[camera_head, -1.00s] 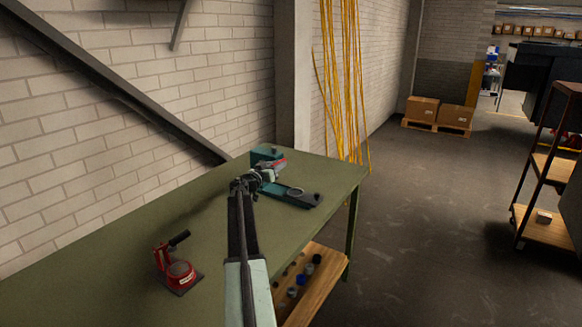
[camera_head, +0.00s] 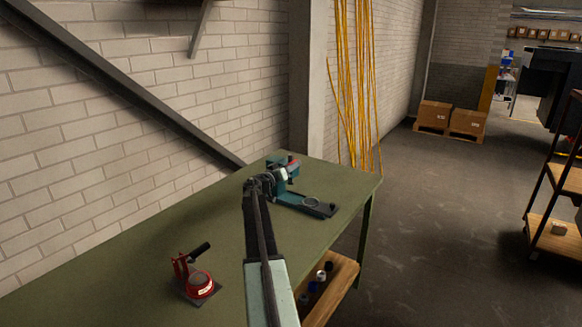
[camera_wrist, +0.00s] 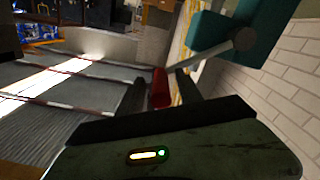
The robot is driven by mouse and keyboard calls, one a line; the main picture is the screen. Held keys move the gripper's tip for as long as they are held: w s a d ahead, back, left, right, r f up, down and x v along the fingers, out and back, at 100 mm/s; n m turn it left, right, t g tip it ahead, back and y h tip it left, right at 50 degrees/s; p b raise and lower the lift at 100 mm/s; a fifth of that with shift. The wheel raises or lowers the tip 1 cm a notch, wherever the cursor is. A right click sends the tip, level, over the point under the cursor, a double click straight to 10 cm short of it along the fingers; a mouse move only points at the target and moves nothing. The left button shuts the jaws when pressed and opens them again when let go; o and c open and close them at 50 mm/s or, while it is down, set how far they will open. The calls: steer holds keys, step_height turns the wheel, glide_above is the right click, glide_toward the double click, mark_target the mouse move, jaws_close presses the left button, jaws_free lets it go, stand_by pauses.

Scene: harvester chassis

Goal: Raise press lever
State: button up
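A teal press (camera_head: 318,207) stands at the far end of the green workbench (camera_head: 150,232). Its lever, a grey rod (camera_wrist: 198,58) with a red grip (camera_wrist: 160,88), runs from a round pivot on the teal body in the wrist view. A little red of the grip shows in the head view (camera_head: 293,160). My gripper (camera_wrist: 165,95) is open, with one dark finger on each side of the red grip in the picture. Whether the fingers touch it I cannot tell. In the head view my gripper (camera_head: 262,182) is beside the press and partly covers it.
A red hand press with a black handle (camera_head: 198,285) stands nearer on the bench. A wooden shelf (camera_head: 335,285) with small parts is below. Yellow cables (camera_head: 355,90) hang by the brick wall. Floor to the right is clear up to a rack (camera_head: 555,190).

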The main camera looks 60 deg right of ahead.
steer(key=shift+a, duration=0.1)
steer(key=a, duration=0.7)
steer(key=shift+w+a, duration=0.15)
steer(key=shift+a, duration=0.25)
